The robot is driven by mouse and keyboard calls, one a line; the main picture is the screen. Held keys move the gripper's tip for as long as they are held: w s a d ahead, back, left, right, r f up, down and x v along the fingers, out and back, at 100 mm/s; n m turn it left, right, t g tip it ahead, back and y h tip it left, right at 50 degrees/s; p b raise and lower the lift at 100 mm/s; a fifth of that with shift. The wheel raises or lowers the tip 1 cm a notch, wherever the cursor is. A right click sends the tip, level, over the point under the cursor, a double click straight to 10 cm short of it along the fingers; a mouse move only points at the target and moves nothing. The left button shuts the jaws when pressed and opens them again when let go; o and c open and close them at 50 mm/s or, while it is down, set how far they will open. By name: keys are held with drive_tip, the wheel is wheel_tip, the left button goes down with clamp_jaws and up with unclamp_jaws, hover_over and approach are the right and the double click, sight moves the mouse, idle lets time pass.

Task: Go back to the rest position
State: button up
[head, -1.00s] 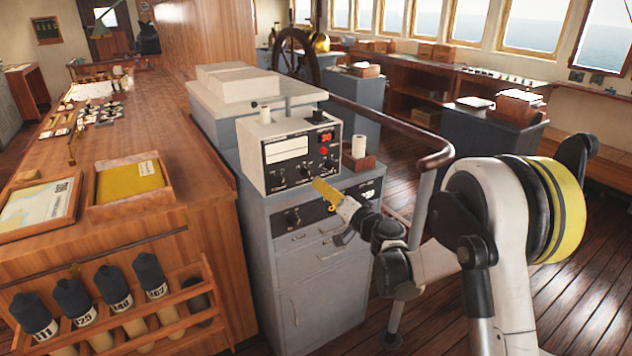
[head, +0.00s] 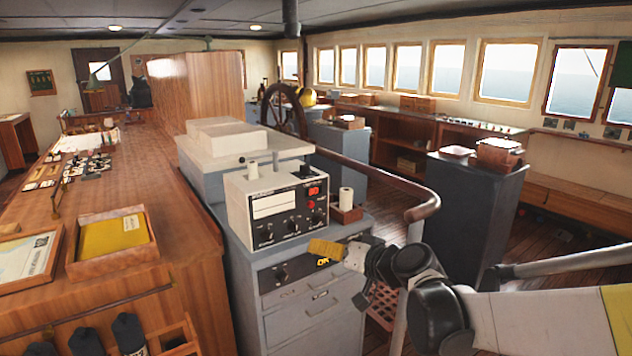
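My gripper (head: 326,250) shows in the head view at the end of my arm, with a yellow finger part pointing left. It is in front of the grey cabinet (head: 312,322), just below the white instrument box (head: 275,207) with knobs and a red display. I cannot tell whether it touches the cabinet, and the gap between its fingers does not show. I see nothing held in it. My white arm reaches in from the right edge.
A long wooden counter (head: 140,190) with a yellow folder in a tray (head: 112,237) runs along the left. A handrail (head: 385,182) curves behind my gripper. A dark grey pedestal (head: 475,210) stands at the right. Wooden floor shows between them.

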drive_tip(key=s+d+f+g+h, duration=0.1)
drive_tip(key=s+d+f+h, duration=0.1)
drive_tip(key=s+d, duration=0.3)
drive_tip(key=s+d+f+g+h, duration=0.1)
drive_tip(key=s+d, duration=0.5)
drive_tip(key=s, duration=0.8)
drive_tip(key=s+d+f+g+h, duration=0.2)
drive_tip(key=s+d+h, duration=0.3)
drive_tip(key=s, duration=0.4)
drive_tip(key=shift+s+d+f, duration=0.2)
drive_tip(key=shift+s+f, duration=0.2)
drive_tip(key=shift+f, duration=0.2)
idle(0.3)
